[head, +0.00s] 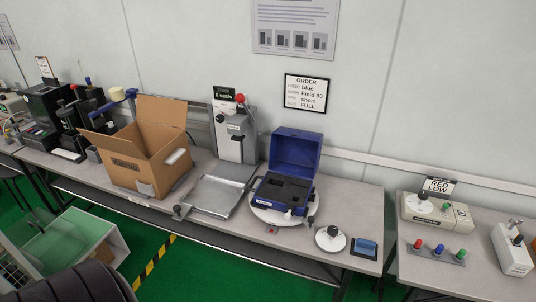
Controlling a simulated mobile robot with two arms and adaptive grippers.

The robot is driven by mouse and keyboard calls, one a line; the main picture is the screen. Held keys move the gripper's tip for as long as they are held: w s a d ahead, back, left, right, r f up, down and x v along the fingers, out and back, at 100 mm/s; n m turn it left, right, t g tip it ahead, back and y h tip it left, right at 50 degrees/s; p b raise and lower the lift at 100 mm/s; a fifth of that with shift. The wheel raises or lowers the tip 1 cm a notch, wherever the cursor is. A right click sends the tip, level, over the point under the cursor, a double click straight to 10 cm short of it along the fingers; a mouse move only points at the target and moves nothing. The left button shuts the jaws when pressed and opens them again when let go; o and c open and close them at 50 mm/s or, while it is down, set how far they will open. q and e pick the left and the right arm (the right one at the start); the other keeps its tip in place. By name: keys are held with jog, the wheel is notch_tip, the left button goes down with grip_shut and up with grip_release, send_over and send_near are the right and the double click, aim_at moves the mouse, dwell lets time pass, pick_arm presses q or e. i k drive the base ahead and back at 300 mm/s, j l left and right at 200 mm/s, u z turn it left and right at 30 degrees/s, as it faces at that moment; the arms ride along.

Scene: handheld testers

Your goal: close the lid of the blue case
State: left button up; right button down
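The blue case (280,194) sits on a white round plate (262,214) on the long grey table. Its lid (295,151) stands open and upright at the back, its hollow inside facing the front. The base holds dark foam (287,189) with cut-outs; whether anything lies in them is too small to tell. A small white piece (289,213) shows at the front of the case. Neither of my grippers can be made out in the head view.
An open cardboard box (128,173) and a metal tray (214,197) stand left of the case. A grey press with a red knob (236,135) is behind. A round knob dial (330,239) and blue pad (365,247) lie to the right.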

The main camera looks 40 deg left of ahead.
aim_at(296, 152)
jog(key=u, duration=1.05)
jog(key=i+j, duration=0.1)
